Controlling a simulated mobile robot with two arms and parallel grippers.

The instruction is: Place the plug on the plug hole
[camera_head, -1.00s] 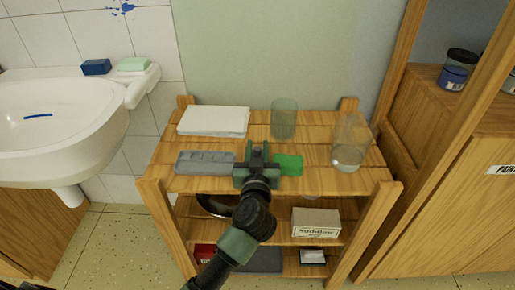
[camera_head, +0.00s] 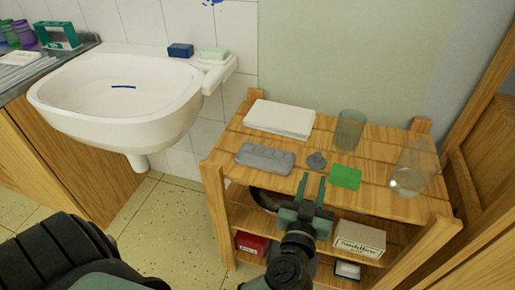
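A small grey plug (camera_head: 316,161) with a raised knob lies on the top shelf of the wooden rack, between a grey box and a green block. My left gripper (camera_head: 312,184) is in front of the shelf's front edge, on the near side of the plug and apart from it. Its two fingers are spread with nothing between them. The white sink (camera_head: 75,95) stands at the left. A blue streak (camera_head: 123,87) marks its basin; I cannot make out the plug hole. My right gripper is not in view.
The wooden rack (camera_head: 215,148) also bears white paper (camera_head: 280,118), the grey box (camera_head: 265,158), the green block (camera_head: 345,177), a glass (camera_head: 349,130) and a clear jar (camera_head: 412,165). A blue block (camera_head: 180,50) and green soap (camera_head: 214,54) lie on the sink's ledge.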

